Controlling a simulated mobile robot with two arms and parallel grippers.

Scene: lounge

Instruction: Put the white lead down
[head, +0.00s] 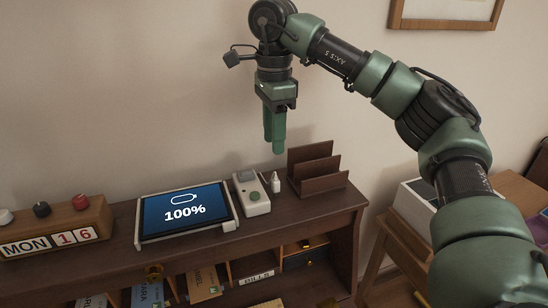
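A small white piece (276,184), which looks like the end of a white lead, stands upright on the dark wooden desk top (318,206). It is between a white handheld device and a brown letter rack; no cord can be made out. My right gripper (275,148) points straight down above it, with clear wall showing between the fingertips and the white piece. Its green fingers overlap in this view, so their gap cannot be judged. I see nothing held in them. My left gripper is not in view.
A tablet (186,213) showing 100% lies in a white frame with a small white block (229,226) at its corner. The handheld device (251,194) and letter rack (318,172) stand close by. A calendar box (58,228) is at left. Pigeonholes with envelopes lie below.

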